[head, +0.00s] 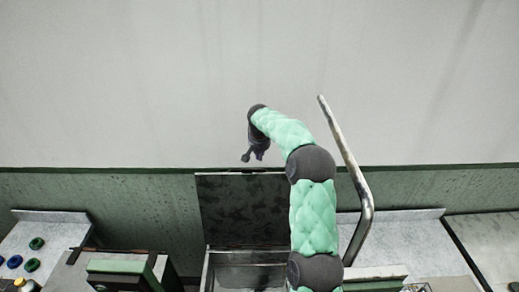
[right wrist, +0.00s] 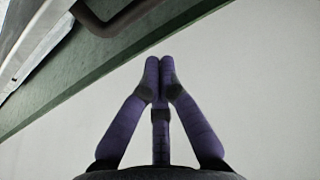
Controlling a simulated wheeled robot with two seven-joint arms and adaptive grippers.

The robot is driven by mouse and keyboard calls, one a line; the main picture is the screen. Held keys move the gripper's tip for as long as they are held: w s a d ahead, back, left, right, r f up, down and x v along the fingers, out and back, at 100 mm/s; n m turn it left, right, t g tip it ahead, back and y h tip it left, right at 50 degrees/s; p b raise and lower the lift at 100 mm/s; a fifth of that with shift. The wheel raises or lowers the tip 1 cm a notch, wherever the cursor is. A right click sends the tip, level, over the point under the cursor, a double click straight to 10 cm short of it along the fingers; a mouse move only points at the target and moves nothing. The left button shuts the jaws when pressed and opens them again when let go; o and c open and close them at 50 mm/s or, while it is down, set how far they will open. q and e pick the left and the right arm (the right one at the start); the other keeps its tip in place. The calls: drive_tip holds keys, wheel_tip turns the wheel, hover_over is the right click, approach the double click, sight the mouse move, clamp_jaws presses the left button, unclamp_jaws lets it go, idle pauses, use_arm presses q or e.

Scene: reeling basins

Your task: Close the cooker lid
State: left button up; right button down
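The cooker (head: 207,272) is an open metal basin at the bottom middle of the head view. Its dark, mottled lid (head: 243,210) stands raised at the back edge, against the green lower wall. My right arm rises in front of the cooker's right side and covers part of it. My left gripper is not in view.
A bent metal pipe (head: 346,160) rises just right of my right arm. Pale counters (head: 410,245) flank the cooker. Coloured knobs (head: 32,265) lie at far left, and a green-topped box (head: 122,267) stands left of the cooker. The pale upper wall is bare.

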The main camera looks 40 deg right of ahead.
drive_tip(key=p+x, duration=0.1)
drive_tip(key=x, duration=0.4)
drive_tip(key=shift+s+a+r+p, duration=0.35)
drive_tip(key=shift+s+a+r, duration=0.15)
drive_tip(key=shift+s, duration=0.2)
drive_tip(key=shift+s+a+r+p, duration=0.35)
drive_tip(key=shift+s+a+r, duration=0.1)
drive_tip(key=shift+s+a, duration=0.2)
